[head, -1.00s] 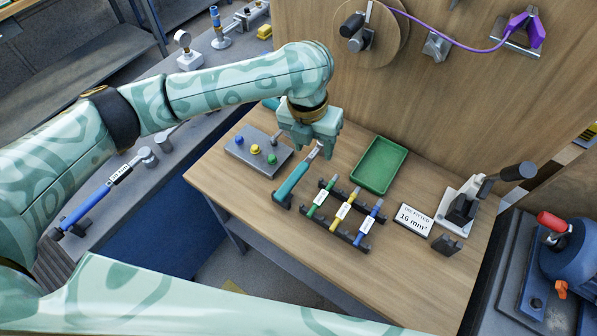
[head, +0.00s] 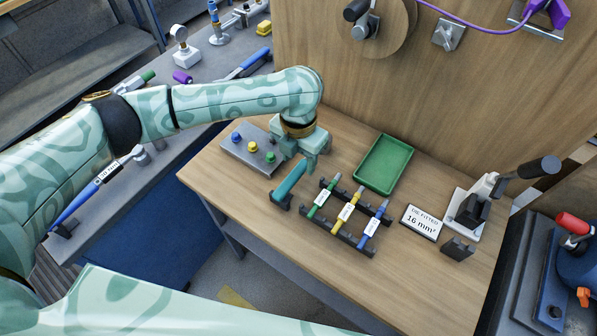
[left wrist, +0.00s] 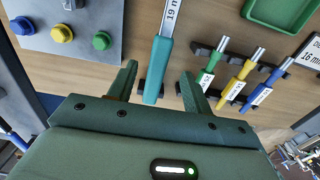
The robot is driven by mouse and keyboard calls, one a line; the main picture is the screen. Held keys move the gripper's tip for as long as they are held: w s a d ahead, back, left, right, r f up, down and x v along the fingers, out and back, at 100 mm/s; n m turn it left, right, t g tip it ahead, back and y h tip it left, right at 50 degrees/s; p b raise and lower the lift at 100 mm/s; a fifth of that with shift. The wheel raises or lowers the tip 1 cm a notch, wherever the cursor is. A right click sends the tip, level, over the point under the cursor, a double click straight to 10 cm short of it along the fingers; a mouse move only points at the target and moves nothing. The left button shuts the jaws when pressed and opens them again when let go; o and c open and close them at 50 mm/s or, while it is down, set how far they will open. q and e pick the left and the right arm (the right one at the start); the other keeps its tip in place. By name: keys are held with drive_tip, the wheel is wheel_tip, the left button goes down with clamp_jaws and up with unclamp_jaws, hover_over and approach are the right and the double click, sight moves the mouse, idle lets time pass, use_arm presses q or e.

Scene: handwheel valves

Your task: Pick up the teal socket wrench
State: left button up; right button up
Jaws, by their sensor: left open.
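The teal socket wrench (head: 290,179) lies on the wooden bench, its handle end at a dark holder (head: 281,200). In the left wrist view its teal handle (left wrist: 158,66) runs away from me, with a white label reading "19 m" beyond it. My left gripper (head: 315,165) is open above the wrench and hides its far part in the head view. In the left wrist view the left gripper (left wrist: 160,74) has one finger on each side of the handle's line, with gaps on both sides. I cannot tell whether the fingers are down at handle height. My right gripper is not in view.
Green, yellow and blue labelled tools (head: 346,210) lie in a dark rack just right of the wrench. A grey box with coloured buttons (head: 250,150) stands to the left. A green tray (head: 384,164) and a "16 mm²" sign (head: 421,222) are farther right.

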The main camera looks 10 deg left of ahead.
sight(298, 169)
use_arm(q)
wheel_tip(298, 169, down, 4)
drive_tip(key=shift+w+a+f+b, duration=0.1)
drive_tip(key=shift+f+b, duration=0.05)
drive_tip(key=shift+b, duration=0.65)
clamp_jaws()
drive_tip(key=shift+r, duration=0.2)
